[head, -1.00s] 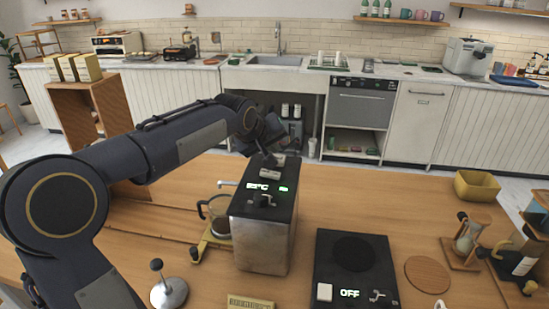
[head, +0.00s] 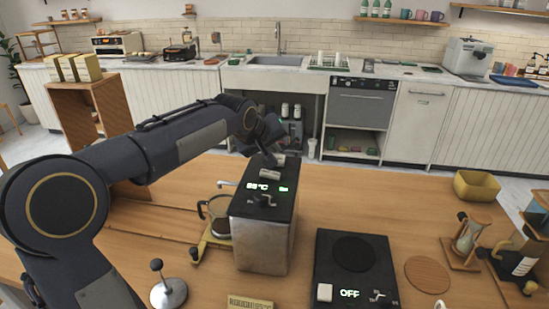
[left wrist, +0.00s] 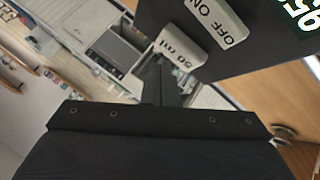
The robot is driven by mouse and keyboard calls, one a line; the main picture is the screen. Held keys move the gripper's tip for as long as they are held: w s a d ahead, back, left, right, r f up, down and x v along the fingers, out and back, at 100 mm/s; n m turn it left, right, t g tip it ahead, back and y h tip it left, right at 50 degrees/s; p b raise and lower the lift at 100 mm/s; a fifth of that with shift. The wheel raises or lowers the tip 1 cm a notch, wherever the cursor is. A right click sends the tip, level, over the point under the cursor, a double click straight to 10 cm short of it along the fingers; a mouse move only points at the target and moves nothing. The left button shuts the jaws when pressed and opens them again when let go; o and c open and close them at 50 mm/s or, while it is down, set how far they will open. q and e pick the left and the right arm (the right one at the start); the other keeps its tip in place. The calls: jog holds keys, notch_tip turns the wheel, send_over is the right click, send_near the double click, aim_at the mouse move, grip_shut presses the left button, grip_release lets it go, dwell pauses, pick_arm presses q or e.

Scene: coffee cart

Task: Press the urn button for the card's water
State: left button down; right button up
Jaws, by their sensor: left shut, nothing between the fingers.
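The urn (head: 262,240) is a metal box with a black top standing on the wooden counter. Its lit green display (head: 263,187) reads about 95°C. In the left wrist view a pale button marked 50 ml (left wrist: 181,45) and a pale OFF ON switch (left wrist: 216,22) sit on the urn's black top. My left gripper (head: 266,153) is shut and empty over the far edge of the urn top. In the left wrist view its fingertips (left wrist: 156,75) are close beside the 50 ml button; I cannot tell whether they touch it. My right gripper is not in view.
A glass carafe (head: 219,214) stands left of the urn by a yellow stand. A black scale-like plate reading OFF (head: 352,268) lies to the right. A tamper (head: 168,290) and a small lettered sign (head: 250,302) are in front. The counter behind the plate is clear.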

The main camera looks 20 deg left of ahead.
pick_arm(q)
jog(key=shift+f, duration=0.15)
jog(key=shift+f+b, duration=0.3)
jog(key=shift+b, duration=0.05)
jog(key=shift+f+b, duration=0.55)
jog(key=shift+f, duration=0.1)
dwell(1.0)
jog(key=shift+r, duration=0.15)
jog(key=shift+r+p, duration=0.8)
jog(key=shift+r, duration=0.1)
jog(key=shift+r, duration=0.15)
notch_tip(320, 180, up, 5)
jog(key=p, duration=0.4)
